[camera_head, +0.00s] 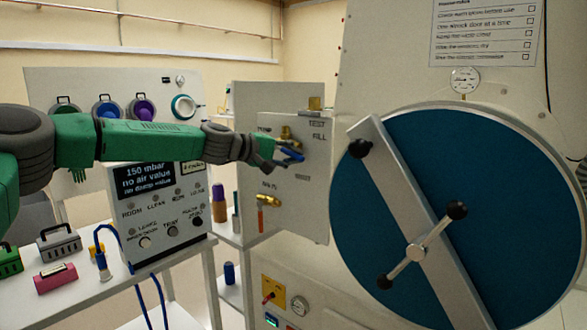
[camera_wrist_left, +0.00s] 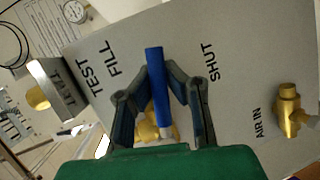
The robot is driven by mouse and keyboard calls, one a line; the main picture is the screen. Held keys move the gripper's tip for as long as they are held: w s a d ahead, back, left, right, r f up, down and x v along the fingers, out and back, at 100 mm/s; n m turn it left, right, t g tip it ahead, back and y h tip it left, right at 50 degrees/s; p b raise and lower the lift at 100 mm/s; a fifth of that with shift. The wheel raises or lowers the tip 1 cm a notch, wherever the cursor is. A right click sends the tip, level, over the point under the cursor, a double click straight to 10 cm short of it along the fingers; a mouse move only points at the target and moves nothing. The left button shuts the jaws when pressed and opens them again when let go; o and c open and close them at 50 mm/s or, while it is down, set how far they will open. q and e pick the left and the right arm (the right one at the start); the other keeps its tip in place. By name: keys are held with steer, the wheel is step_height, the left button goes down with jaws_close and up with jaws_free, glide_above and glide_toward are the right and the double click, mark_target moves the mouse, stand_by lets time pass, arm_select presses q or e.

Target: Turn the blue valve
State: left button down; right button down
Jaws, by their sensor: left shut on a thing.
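The blue valve has a brass body and a blue lever handle (camera_wrist_left: 154,70). It is mounted on a grey panel (camera_head: 313,215) and also shows in the head view (camera_head: 292,156). In the wrist view the lever points between the words FILL and SHUT. My left gripper (camera_head: 281,152) reaches in from the left and is shut on the blue lever. In the wrist view its two fingers (camera_wrist_left: 160,85) close on the lever from both sides, partly hiding the brass body. My right gripper is not in view.
Below is a brass valve with an orange handle (camera_head: 261,217); a brass fitting (camera_head: 314,103) is above. A large round blue door (camera_head: 390,205) with a bar and knobs stands right. A control box (camera_head: 160,205) and bench (camera_head: 95,290) with small cases stand left.

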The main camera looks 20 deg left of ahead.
arm_select(q)
steer(key=shift+d+r+n+h+b, duration=0.15)
steer(key=shift+r+n+h+b, duration=0.25)
steer(key=shift+n, duration=0.3)
steer(key=shift+r, duration=0.3)
steer(key=c, duration=1.7)
jaws_free()
steer(key=shift+o, duration=0.7)
steer(key=shift+s+r, duration=0.1)
steer(key=shift+s, duration=0.05)
steer(key=shift+a, duration=0.3)
steer(key=v, duration=1.2)
steer(key=shift+f, duration=0.25)
